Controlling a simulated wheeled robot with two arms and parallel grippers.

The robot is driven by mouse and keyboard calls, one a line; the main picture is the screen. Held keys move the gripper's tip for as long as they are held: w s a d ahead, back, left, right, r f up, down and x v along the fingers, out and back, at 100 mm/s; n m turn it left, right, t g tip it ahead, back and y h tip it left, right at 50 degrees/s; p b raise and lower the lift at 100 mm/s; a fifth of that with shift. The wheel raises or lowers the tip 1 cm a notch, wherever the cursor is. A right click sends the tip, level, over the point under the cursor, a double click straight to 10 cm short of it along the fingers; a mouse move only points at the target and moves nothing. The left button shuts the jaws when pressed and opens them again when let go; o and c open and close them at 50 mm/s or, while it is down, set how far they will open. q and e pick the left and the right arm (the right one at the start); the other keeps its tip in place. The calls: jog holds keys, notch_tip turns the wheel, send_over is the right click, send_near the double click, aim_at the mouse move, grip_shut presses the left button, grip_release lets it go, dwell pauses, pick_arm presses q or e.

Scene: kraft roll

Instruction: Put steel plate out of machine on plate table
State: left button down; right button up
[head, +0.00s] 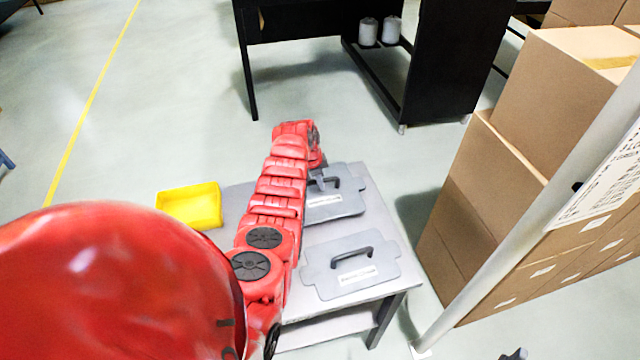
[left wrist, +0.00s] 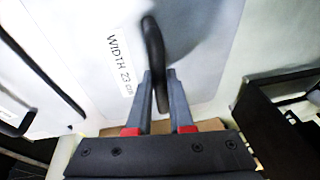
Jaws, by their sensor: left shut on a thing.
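Two grey steel plates with dark handles lie on a grey table (head: 312,238). The far plate (head: 348,204) is partly hidden by my left arm. My left gripper (head: 320,182) is at its handle. In the left wrist view, my left gripper (left wrist: 160,92) is shut on the black handle (left wrist: 153,45) of this plate (left wrist: 200,50), whose label reads "WIDTH 23 cm". The plate appears flat on the table; a small gap beneath it cannot be ruled out. The near plate (head: 325,283) lies apart from it, handle up. My right gripper is not seen.
A yellow tray (head: 190,205) is at the table's left side. Stacked cardboard boxes (head: 480,190) and a pale post (head: 540,200) stand at right. A black machine frame (head: 440,70) with white rolls (head: 368,32) is behind. Floor at left is clear.

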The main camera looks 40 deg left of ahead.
pick_arm(q)
jog(key=shift+x, duration=0.85)
jog(key=shift+s, duration=0.15)
jog(key=c, duration=0.8)
grip_release()
